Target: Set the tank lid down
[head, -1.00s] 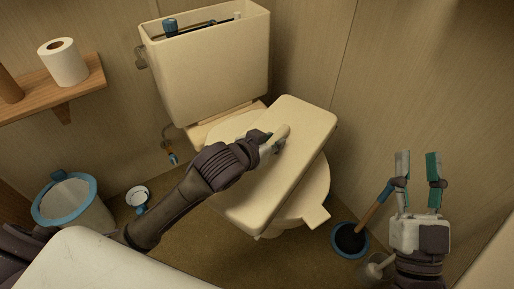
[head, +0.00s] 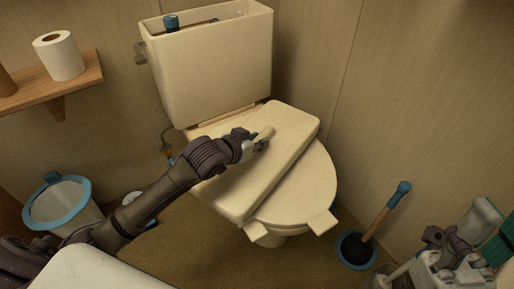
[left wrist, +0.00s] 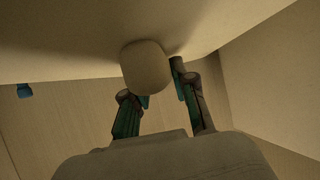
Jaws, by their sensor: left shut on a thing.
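The cream tank lid (head: 255,175) is over the closed toilet seat (head: 312,185), in front of the tank, lying slantwise. I cannot tell whether its underside touches the seat. My left gripper (head: 258,143) is shut on the lid's handle (head: 267,132). In the left wrist view, the handle (left wrist: 146,68) is between the fingers and the lid's surface (left wrist: 75,35) fills the top. The tank (head: 210,70) is open at the top, with its fittings showing. My right gripper (head: 492,232) is open and empty at the right edge, partly cut off.
A blue-rimmed bin (head: 60,205) is at the left. A wooden shelf (head: 50,88) with a paper roll (head: 60,56) is on the left wall.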

